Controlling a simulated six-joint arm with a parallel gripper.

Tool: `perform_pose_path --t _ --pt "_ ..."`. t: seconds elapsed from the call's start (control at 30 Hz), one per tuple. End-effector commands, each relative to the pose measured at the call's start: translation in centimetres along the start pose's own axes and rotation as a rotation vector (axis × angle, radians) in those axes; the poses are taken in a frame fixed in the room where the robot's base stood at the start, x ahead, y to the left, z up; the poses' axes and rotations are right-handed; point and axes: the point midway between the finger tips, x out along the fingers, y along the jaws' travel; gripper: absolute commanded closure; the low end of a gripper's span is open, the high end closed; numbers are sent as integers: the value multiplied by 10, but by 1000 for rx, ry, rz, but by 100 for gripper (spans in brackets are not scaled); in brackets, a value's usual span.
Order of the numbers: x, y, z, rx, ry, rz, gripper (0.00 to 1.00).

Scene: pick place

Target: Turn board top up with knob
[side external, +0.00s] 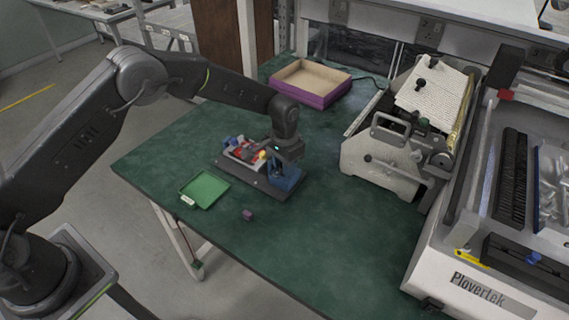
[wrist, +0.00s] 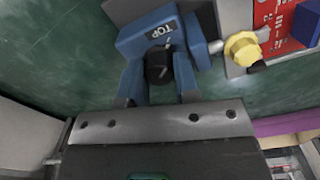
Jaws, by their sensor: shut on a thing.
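A fixture on a dark base (side external: 226,165) stands on the green bench. It holds a red board (side external: 248,153) in a pale frame between blue end supports. The board shows partly at the top right of the wrist view (wrist: 290,35). The near blue support (side external: 287,178) carries a label reading TOP in the wrist view (wrist: 160,30). A black knob (wrist: 158,65) sits below the label. My gripper (side external: 289,156) is down at this support and shut on the knob; its fingertips (wrist: 158,75) are hard to tell from the blue parts. A yellow knob (wrist: 242,48) is beside the board.
A green tray (side external: 222,190) with a small white piece lies left of the fixture, and a small purple cube (side external: 247,214) in front. A purple-sided box (side external: 329,96) stands behind. A grey machine (side external: 385,160) is at right. The front bench area is clear.

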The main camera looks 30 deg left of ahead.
Motion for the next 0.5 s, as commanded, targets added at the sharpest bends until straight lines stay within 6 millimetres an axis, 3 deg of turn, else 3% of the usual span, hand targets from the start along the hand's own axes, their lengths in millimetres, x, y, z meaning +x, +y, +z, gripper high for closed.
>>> perform_pose_path --t 0.5 --pt "-1 0 0 -48 2 0 95"
